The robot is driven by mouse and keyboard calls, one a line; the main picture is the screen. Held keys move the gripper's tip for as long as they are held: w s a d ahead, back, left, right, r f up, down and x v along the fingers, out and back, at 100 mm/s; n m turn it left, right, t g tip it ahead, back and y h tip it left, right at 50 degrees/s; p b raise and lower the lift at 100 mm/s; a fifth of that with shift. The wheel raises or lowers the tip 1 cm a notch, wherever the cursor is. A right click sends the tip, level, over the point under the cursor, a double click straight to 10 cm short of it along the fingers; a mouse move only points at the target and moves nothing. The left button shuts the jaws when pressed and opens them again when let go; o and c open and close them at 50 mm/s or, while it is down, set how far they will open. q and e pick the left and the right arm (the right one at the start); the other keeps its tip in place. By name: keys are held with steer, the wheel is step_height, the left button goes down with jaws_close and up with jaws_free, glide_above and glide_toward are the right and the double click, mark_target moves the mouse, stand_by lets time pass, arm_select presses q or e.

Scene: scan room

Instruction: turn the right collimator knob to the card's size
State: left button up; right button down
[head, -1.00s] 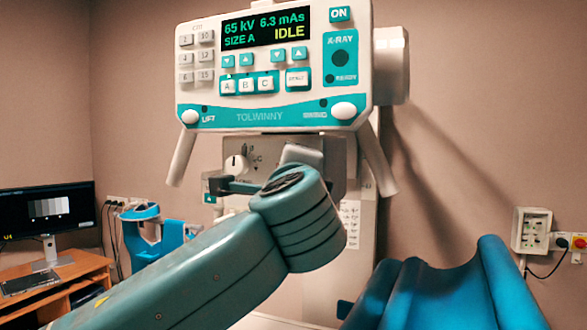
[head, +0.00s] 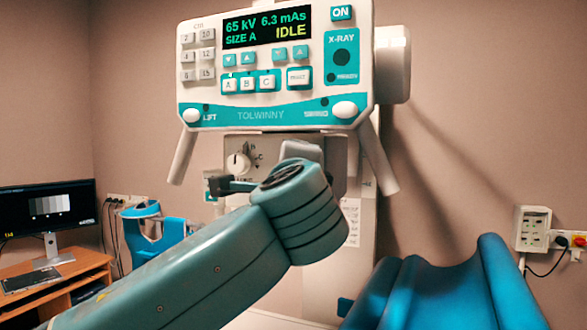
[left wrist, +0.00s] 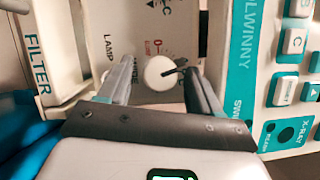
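The collimator (head: 232,145) hangs under the console and is partly covered by my left arm. Its left white knob (head: 237,163) shows with size letters beside it. In the left wrist view, turned sideways, another round white knob (left wrist: 158,72) with a dark pointer and a LAMP label is between the fingers of my left gripper (left wrist: 160,68). The fingers are spread, with a gap on each side of this knob. In the head view this knob and most of the gripper are hidden behind my wrist. My right gripper is not in view. No size card is clearly readable.
The console (head: 270,115) above reads 65 kV, 6.3 mAs, SIZE A, IDLE. A printed sheet (head: 352,225) is on the column behind my arm. A blue padded support (head: 440,290) is at the lower right. A monitor (head: 47,207) stands on a desk at left.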

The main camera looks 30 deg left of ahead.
arm_select(q)
steer(key=b+v, duration=0.3)
steer(key=v, duration=1.3)
steer(key=shift+s+f, duration=0.1)
steer(key=shift+s, duration=0.05)
